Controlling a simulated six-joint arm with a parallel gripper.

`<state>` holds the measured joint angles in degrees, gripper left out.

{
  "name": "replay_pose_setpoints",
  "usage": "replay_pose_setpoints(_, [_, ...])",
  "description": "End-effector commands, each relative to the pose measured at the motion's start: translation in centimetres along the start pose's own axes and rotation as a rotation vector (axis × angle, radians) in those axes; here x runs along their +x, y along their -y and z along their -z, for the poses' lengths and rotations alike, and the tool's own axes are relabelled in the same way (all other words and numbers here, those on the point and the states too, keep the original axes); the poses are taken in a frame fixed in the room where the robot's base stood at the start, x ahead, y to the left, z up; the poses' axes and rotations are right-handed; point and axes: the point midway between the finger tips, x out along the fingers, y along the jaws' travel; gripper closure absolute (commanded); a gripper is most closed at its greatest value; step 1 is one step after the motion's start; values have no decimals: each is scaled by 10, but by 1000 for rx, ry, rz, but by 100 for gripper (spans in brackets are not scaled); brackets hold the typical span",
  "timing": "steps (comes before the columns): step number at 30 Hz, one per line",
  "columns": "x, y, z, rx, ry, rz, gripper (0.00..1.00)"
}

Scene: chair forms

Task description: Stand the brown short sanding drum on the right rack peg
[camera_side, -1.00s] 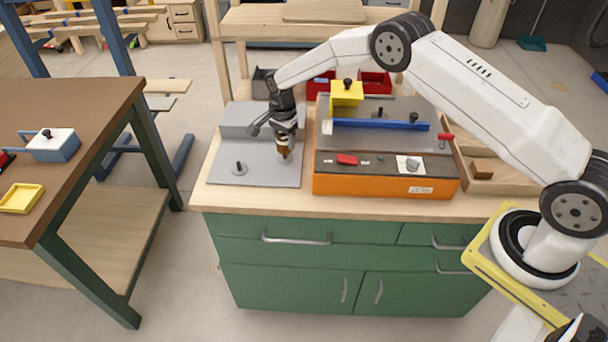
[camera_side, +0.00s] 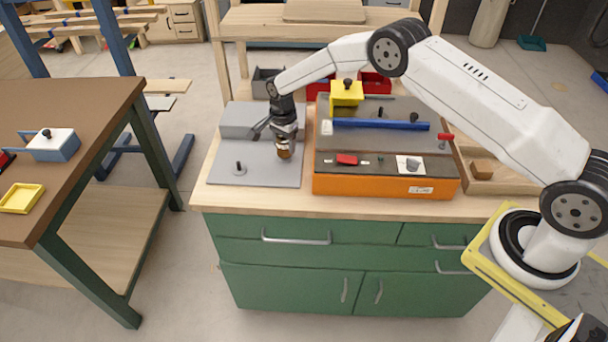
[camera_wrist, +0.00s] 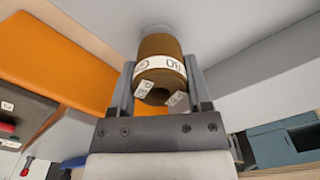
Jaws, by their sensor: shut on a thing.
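The brown sanding drum (camera_side: 284,153) is short, with a white printed band. In the wrist view the drum (camera_wrist: 160,47) sits between the two fingers of my gripper (camera_wrist: 160,72), its hole facing the camera. In the side view my gripper (camera_side: 284,140) points down over the right part of the grey rack plate (camera_side: 255,175), shut on the drum. The left peg (camera_side: 239,167) stands bare on the plate. The right peg does not show; the drum and gripper may hide it. I cannot tell whether the drum touches the plate.
An orange-fronted case (camera_side: 385,183) stands close to the right of the plate, bearing a yellow block (camera_side: 346,93) and a blue bar (camera_side: 380,125). A raised grey block (camera_side: 245,118) is at the plate's back. The plate's front left is mostly free.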

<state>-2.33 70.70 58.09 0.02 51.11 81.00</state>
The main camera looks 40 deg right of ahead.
Motion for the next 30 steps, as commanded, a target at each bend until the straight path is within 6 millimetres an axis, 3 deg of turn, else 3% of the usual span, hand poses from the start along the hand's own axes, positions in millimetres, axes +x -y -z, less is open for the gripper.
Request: replay_pose_setpoints(30, [14,0,0,0,0,1,97])
